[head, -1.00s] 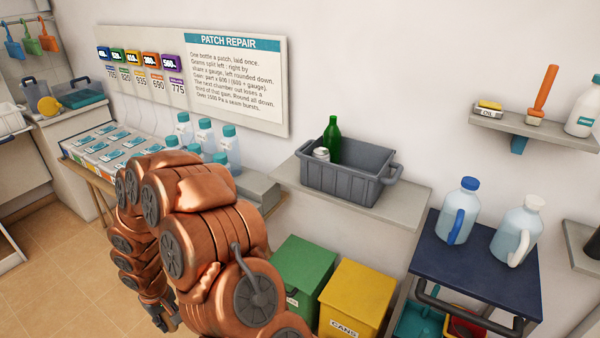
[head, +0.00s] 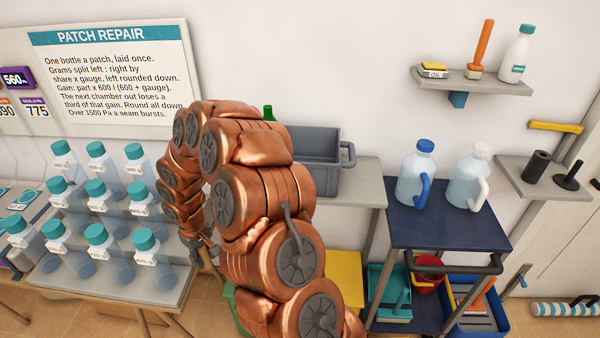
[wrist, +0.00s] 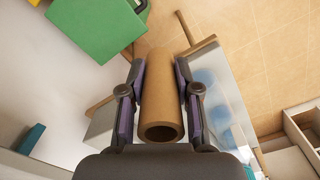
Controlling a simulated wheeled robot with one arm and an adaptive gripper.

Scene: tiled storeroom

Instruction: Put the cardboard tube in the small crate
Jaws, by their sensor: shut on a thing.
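The brown cardboard tube (wrist: 159,95) is in the wrist view, its open end toward the camera. My gripper (wrist: 160,72) is shut on it, with one finger on each side. In the head view my copper arm hides the tube and most of my gripper. A grey crate (head: 318,178) stands on a wall shelf, right of and behind my arm. Its left part is hidden by the arm, and the top of a green bottle (head: 268,112) shows there. I cannot tell from the pictures whether this is the small crate.
Several teal-capped bottles (head: 95,188) stand on a stepped rack at left. Two jugs (head: 416,175) stand on a dark blue cart (head: 450,230) at right. A yellow bin (head: 345,275) is below the shelf; a green bin (wrist: 95,30) shows in the wrist view. A blue crate (head: 505,312) sits low on the cart.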

